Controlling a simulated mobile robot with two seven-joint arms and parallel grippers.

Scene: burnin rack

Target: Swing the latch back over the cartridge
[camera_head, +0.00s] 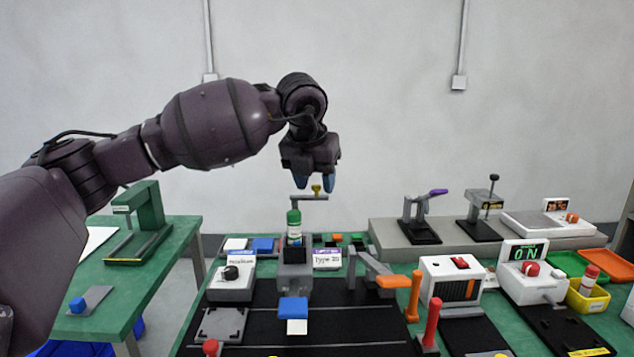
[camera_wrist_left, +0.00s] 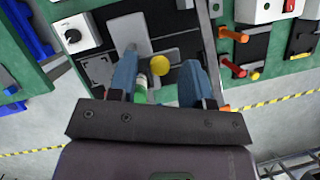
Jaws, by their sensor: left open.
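The cartridge (camera_head: 294,226), green with a white band, stands upright in a grey holder (camera_head: 295,274). In the left wrist view the cartridge (camera_wrist_left: 140,92) is partly hidden by a finger. The latch is a thin grey bar (camera_head: 304,198) with a yellow knob (camera_head: 316,188), level with or just above the cartridge's top. I cannot tell how far it lies over the cartridge. My left gripper (camera_head: 315,183) points down, open, with its blue fingers at the knob's height. In the left wrist view the knob (camera_wrist_left: 158,65) shows between the fingers (camera_wrist_left: 157,62). My right gripper is not in view.
A white dial box (camera_head: 232,281) stands left of the holder. A grey lever with an orange handle (camera_head: 392,281) is to its right, then a white switch box (camera_head: 451,280). A blue block (camera_head: 293,307) lies in front. The black mat (camera_head: 350,325) has bare areas.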

